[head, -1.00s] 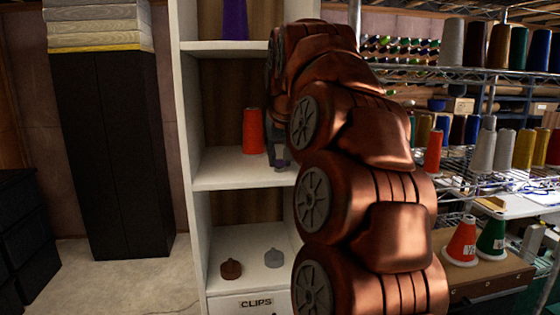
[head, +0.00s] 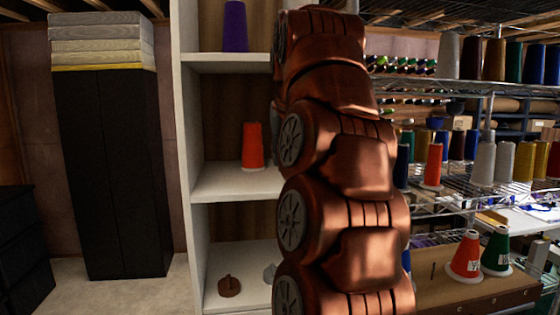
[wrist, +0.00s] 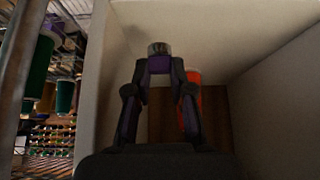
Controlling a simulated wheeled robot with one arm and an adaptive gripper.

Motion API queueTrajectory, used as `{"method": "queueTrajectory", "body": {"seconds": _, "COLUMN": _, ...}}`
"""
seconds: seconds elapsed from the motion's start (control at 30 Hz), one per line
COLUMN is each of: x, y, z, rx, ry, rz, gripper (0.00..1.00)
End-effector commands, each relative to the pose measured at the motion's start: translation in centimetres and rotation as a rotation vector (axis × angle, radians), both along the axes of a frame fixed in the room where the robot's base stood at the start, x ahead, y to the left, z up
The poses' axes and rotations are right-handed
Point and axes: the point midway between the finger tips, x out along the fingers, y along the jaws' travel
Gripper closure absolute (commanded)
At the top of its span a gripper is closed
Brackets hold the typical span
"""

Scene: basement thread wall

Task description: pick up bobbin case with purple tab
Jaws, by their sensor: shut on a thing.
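In the wrist view, my gripper (wrist: 158,64) has its dark and purple fingers closed around a small silvery metal piece, the bobbin case (wrist: 158,48), which sticks out beyond the fingertips. I cannot make out its tab apart from the purple on the fingers. The case is inside a white shelf compartment, and its gap to the nearest board is unclear. In the head view, my arm hides both the gripper and the case.
An orange-red thread cone (head: 252,147) stands on the middle shelf board (head: 232,180); it also shows beside the fingers in the wrist view (wrist: 192,105). A purple cone (head: 235,27) stands above. A brown item (head: 229,287) lies below. Wire racks (head: 470,75) with cones stand right.

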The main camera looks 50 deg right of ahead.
Motion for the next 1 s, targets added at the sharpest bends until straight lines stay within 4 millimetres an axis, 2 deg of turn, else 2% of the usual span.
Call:
{"method": "queueTrajectory", "body": {"seconds": 0.3, "x": -5.8, "y": 2.2, "z": 0.3, "rx": -0.002, "ry": -0.004, "rz": -0.001, "gripper": 1.00}}
{"method": "queueTrajectory", "body": {"seconds": 0.5, "x": -8.8, "y": 3.3, "z": 0.9, "rx": -0.001, "ry": -0.002, "rz": 0.000, "gripper": 1.00}}
{"method": "queueTrajectory", "body": {"seconds": 0.8, "x": -11.8, "y": 4.5, "z": 1.3, "rx": -0.001, "ry": -0.002, "rz": -0.001, "gripper": 1.00}}
{"method": "queueTrajectory", "body": {"seconds": 1.0, "x": -12.5, "y": 4.8, "z": 1.2, "rx": 0.000, "ry": 0.001, "rz": -0.001, "gripper": 1.00}}
